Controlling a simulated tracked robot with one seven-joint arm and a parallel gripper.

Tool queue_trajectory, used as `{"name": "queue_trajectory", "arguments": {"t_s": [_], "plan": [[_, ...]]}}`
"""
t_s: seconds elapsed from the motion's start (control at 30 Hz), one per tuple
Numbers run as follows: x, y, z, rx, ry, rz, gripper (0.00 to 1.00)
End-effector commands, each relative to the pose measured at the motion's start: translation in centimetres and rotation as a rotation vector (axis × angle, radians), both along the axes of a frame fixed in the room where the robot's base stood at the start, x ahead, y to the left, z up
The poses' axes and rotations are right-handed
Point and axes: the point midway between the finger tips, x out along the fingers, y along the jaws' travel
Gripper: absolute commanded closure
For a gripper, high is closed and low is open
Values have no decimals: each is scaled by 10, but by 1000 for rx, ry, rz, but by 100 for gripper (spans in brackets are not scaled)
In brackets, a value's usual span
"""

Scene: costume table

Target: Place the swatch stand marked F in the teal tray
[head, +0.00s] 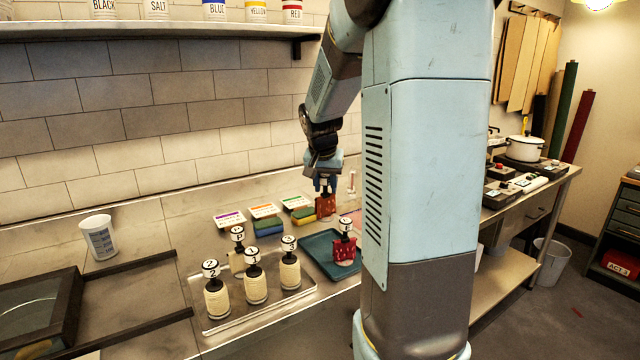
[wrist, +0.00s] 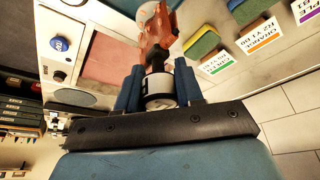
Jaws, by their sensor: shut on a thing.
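My gripper (head: 325,184) is shut on a red swatch stand (head: 326,205) by its top, above the counter behind the teal tray (head: 317,245). In the wrist view, the held red stand (wrist: 157,38) hangs beyond the fingers (wrist: 159,90), with its white collar between them. I cannot read its mark. Another red swatch stand (head: 343,249) with a round white label stands upright in the teal tray, toward its right side. That label is too small to read surely. The tray's right end is close to my arm column.
A metal tray (head: 206,318) left of the teal tray holds several cream spools with round labels. Striped cards (head: 264,210) and coloured blocks (head: 268,227) lie behind. A white cup (head: 98,237) stands at left. The teal tray's left part is bare.

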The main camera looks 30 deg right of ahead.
Motion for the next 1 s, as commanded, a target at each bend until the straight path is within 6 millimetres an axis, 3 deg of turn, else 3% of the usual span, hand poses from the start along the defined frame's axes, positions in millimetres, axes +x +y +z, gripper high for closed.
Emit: {"name": "queue_trajectory", "arguments": {"t_s": [1.0], "plan": [[-4, -10, -75, 0, -1, -18, 100]]}}
